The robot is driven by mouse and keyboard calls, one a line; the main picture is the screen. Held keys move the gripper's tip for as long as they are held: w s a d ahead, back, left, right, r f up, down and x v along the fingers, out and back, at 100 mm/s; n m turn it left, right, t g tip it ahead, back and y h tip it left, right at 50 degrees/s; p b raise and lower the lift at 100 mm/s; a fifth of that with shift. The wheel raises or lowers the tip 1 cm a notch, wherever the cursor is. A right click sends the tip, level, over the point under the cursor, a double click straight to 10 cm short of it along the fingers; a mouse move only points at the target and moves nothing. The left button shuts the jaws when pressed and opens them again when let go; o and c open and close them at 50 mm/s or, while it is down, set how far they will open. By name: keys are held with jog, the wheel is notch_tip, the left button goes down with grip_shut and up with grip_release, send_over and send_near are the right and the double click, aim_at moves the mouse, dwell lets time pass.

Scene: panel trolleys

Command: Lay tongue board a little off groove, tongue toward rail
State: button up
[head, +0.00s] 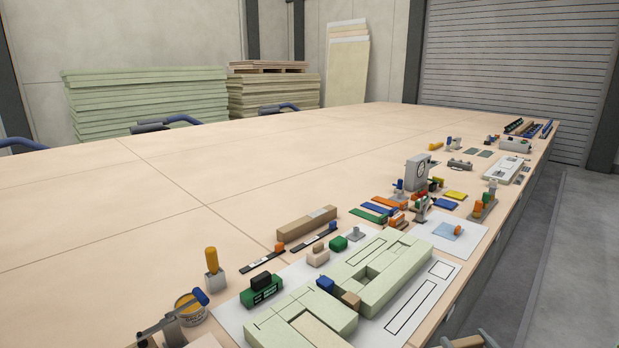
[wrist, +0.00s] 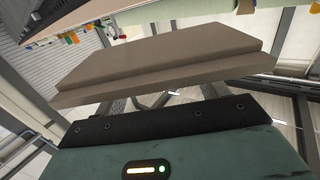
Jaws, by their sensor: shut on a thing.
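In the wrist view a long grey-brown board (wrist: 160,55) with a stepped long edge fills the upper middle, tilted slightly in the picture. I take it to be the tongue board. My gripper (wrist: 165,103) is shut on it; the fingers are mostly hidden behind the board. In the head view, pale green panel pieces lie on a white sheet (head: 228,318) at the near end of the table: a longer one with a square opening (head: 395,262) and a nearer one (head: 335,318). I cannot tell for sure which edge is the groove or which part is the rail.
A blue piece (head: 325,284) and a tan block (head: 351,300) stand between the panels. Many small tools line the table's right side. The table's left and middle (head: 250,165) are clear.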

jog(key=shift+s+a+f+m+h+p, duration=0.2)
jog(key=shift+s+f+m+h+p, duration=0.25)
jog(key=shift+s+h, duration=0.2)
jog(key=shift+s+a+f+m+h+p, duration=0.15)
jog(key=shift+s+f+m+h+p, duration=0.3)
jog(key=shift+h, duration=0.3)
jog(key=shift+s+f, duration=0.1)
jog(key=shift+s, duration=0.15)
jog(key=shift+a, duration=0.15)
